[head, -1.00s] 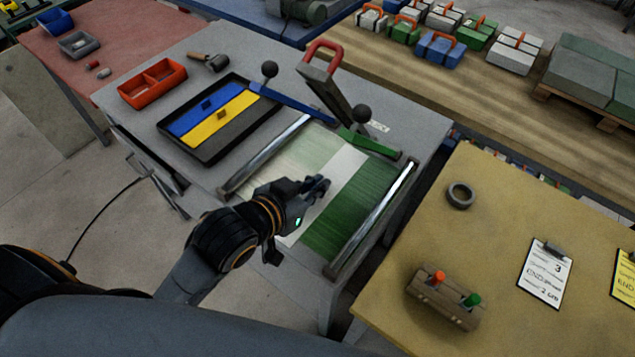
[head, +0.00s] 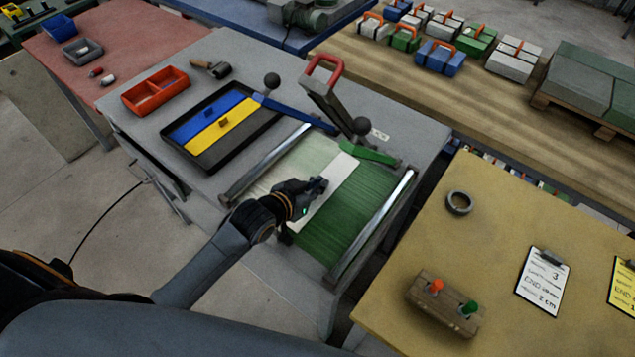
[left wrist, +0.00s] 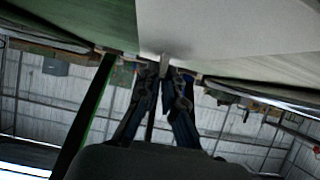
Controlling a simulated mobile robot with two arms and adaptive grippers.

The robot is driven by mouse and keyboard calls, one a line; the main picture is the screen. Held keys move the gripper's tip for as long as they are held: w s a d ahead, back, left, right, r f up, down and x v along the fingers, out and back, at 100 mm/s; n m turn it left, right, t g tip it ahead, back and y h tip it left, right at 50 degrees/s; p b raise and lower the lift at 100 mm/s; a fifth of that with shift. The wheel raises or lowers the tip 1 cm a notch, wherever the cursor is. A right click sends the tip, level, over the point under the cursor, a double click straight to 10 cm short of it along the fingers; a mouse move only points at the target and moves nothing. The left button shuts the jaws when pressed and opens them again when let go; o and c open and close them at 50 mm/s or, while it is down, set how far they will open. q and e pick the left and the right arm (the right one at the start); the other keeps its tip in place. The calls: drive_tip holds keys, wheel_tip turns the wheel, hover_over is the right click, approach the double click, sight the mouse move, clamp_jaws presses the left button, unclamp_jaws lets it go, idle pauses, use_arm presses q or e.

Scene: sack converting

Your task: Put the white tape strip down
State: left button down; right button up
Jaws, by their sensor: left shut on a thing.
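The white tape strip (head: 336,187) runs lengthwise over a work surface between a pale green area (head: 300,157) and a dark green area (head: 345,218). My left gripper (head: 321,184) is over the strip's middle and shut on it, apparently by a small tab. In the left wrist view the strip (left wrist: 215,28) spans the top, with the gripper fingers (left wrist: 164,78) meeting just under it at a small pale tab. I cannot tell whether the strip touches the surface. My right gripper is not in view.
Metal rails (head: 375,228) flank the work surface, with a red-handled lever (head: 323,75) at its far end. A black tray (head: 235,143) holds blue and yellow strips. An orange bin (head: 155,92) stands left. The tan table (head: 520,215) holds a tape roll (head: 459,202) and a button block (head: 445,302).

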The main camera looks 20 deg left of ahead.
use_arm(q)
drive_tip(key=c, duration=1.5)
unclamp_jaws()
drive_tip(key=b+v, duration=0.1)
drive_tip(key=v, duration=1.1)
